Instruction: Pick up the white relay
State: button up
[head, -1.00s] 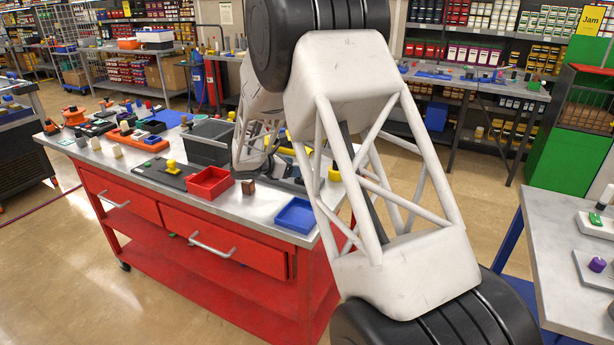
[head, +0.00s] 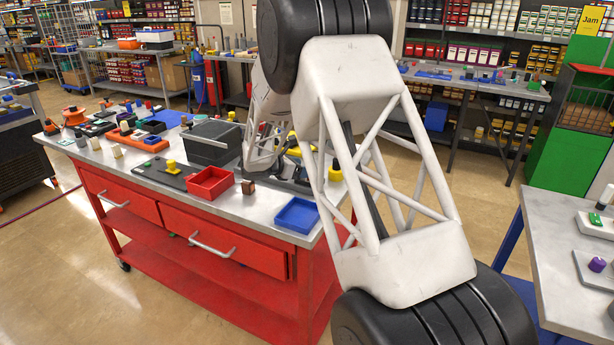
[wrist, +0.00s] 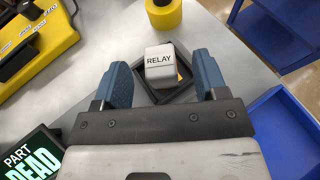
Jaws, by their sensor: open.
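The white relay (wrist: 160,62) shows in the wrist view, a small block with the word RELAY on it. It sits in a dark square holder (wrist: 180,92) on the grey tabletop. My gripper (wrist: 162,75) is open, with its two blue fingers to the left and right of the relay. In the head view my arm hides the relay and the gripper's fingers.
A yellow cylinder (wrist: 163,14) stands just beyond the relay. A yellow device (wrist: 40,42) lies at left and a dark PART sign (wrist: 32,155) at lower left. A blue tray (wrist: 283,130) is at right, and a red tray (head: 210,184) stands on the bench.

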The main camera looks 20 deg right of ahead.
jog(key=shift+x, duration=2.05)
jog(key=shift+w, duration=0.1)
jog(key=shift+c, duration=0.2)
jog(key=c, duration=1)
jog(key=shift+c, duration=0.2)
jog(key=shift+r, duration=0.75)
notch_tip(320, 180, up, 2)
jog(key=shift+r, duration=0.1)
jog(key=s+a+r, duration=0.1)
jog(key=s+a, duration=0.1)
jog(key=s, duration=1.3)
jog(key=shift+s+a, duration=0.3)
jog(key=shift+s, duration=0.1)
